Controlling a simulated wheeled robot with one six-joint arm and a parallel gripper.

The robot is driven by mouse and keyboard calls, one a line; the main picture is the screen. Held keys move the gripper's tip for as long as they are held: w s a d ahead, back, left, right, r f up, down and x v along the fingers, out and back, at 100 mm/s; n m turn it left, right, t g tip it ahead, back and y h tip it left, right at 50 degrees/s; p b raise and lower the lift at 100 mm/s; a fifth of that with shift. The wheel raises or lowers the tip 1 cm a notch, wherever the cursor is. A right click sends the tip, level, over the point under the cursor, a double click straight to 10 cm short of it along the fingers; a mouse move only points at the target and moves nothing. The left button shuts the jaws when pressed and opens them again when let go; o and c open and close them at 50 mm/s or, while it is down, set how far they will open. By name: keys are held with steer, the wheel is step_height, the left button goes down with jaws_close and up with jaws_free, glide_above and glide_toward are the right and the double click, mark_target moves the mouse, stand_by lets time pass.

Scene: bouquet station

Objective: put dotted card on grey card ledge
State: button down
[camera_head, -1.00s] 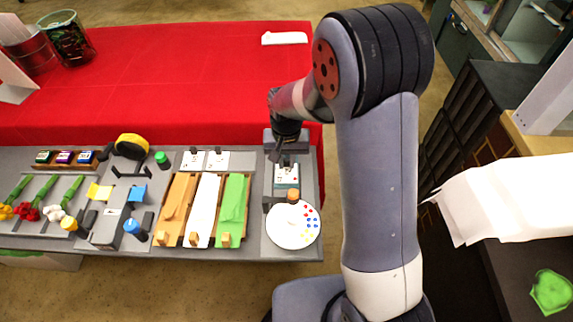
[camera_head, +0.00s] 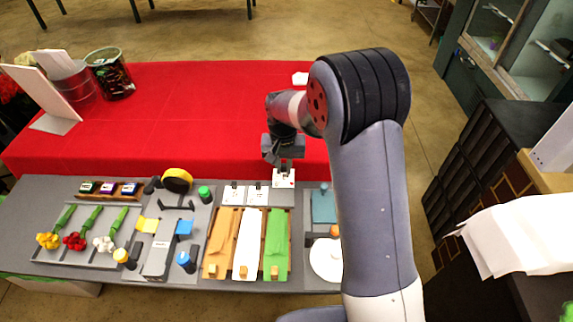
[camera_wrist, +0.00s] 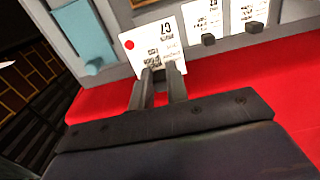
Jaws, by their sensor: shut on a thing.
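My gripper (camera_head: 286,168) is shut on the dotted card (camera_head: 284,179), a white card with a red dot and dark print. In the wrist view, my gripper (camera_wrist: 158,78) pinches one edge of the dotted card (camera_wrist: 148,45). The card is near the back edge of the grey station, right of two white cards. I cannot tell whether it touches the surface below.
Two white cards (camera_head: 234,195) (camera_head: 257,196) lie close to the left of the held card. A teal pad (camera_head: 323,206) and a white palette (camera_head: 325,260) are at right. Orange, white and green wraps (camera_head: 276,245) lie in front. The red table (camera_head: 190,110) behind is largely clear.

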mark_target(282, 192)
steer(key=shift+w+a+f, duration=0.1)
steer(key=shift+a+f, duration=0.2)
steer(key=shift+f+b, duration=2.85)
steer(key=shift+f, duration=1.1)
steer(key=shift+f+b, duration=0.25)
steer(key=shift+b, duration=0.1)
steer(key=c, duration=1.3)
jaws_free()
steer(key=shift+o, duration=0.3)
steer(key=o, duration=0.3)
steer(key=shift+o, duration=0.2)
steer(key=shift+r, duration=0.15)
